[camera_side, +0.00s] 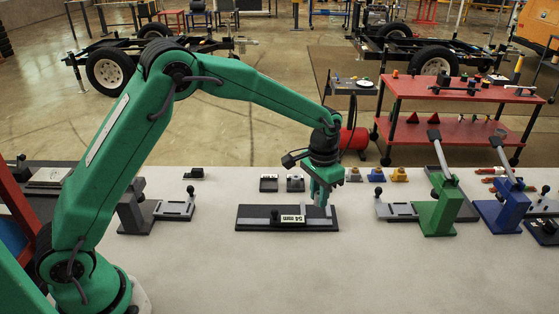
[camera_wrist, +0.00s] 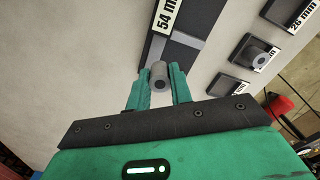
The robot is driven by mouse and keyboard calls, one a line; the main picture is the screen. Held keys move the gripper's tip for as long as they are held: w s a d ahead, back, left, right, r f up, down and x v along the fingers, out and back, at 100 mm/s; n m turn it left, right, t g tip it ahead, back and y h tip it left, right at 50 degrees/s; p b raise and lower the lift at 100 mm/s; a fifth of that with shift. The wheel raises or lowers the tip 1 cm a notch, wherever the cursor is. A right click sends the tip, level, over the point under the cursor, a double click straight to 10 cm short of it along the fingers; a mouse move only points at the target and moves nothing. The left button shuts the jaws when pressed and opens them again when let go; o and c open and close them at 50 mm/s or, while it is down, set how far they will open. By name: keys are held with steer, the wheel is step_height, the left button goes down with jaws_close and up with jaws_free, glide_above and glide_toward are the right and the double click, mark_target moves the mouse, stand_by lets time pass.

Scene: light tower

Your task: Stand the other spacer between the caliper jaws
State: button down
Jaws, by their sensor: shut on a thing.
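My gripper (camera_wrist: 160,80) is shut on a grey spacer (camera_wrist: 158,75), a short cylinder with a dark hole in its end. In the side view my gripper (camera_side: 321,195) points down over the right end of the caliper. The caliper has a long dark base (camera_side: 252,224), a grey bar and a white "54 mm" label (camera_side: 292,218). In the wrist view the caliper's grey crosspiece (camera_wrist: 187,39) lies just beyond the spacer, beside the label (camera_wrist: 166,18). I cannot tell whether the spacer touches the base. The fingers hide the spacer in the side view.
Small dark labelled stands (camera_side: 268,184) (camera_side: 295,184) are behind the caliper; in the wrist view one stand (camera_wrist: 245,62) carries a grey cylinder. Small coloured blocks (camera_side: 376,175) sit at the back. Green (camera_side: 438,212) and blue (camera_side: 503,212) fixtures stand right. The table front is clear.

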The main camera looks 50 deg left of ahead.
mark_target(314, 213)
steer(key=w+a+f, duration=0.2)
steer(key=shift+w+a, duration=0.1)
steer(key=shift+a, duration=0.25)
steer(key=shift+f, duration=2.05)
steer(key=shift+f, duration=0.15)
steer(key=c, duration=1.5)
jaws_free()
steer(key=shift+c, duration=0.2)
steer(key=shift+r, duration=0.2)
step_height(314, 213, up, 12)
